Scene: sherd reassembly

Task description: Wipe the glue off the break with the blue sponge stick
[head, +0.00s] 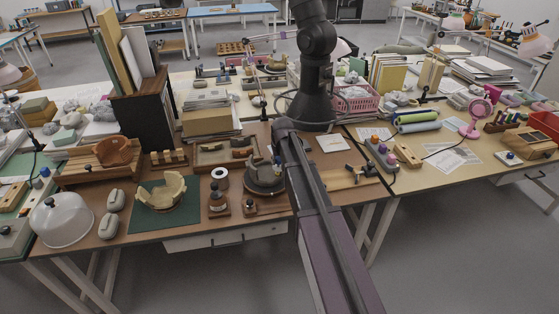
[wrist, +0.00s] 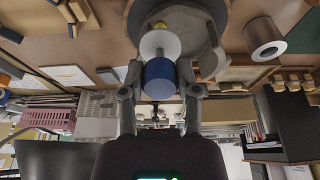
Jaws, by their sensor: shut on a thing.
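My gripper (wrist: 160,92) is shut on the blue sponge stick (wrist: 160,78), a short blue cylinder with a pale grey-white round end, in the wrist view. Beyond its pale end lies a grey piece (wrist: 192,28) on a round dark stand; a small yellow spot (wrist: 160,26) shows near the stick. I cannot tell whether the stick touches the piece. In the head view the stand (head: 262,187) is right of the table's middle, partly behind my arm, and my fingertips are not clear there. A tan broken bowl (head: 162,195) rests on the green mat.
A glass dome (head: 62,219) is at the far left. Behind are a wooden tray (head: 225,153) and stacked papers (head: 210,115). A clamp (head: 360,172) lies to the right.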

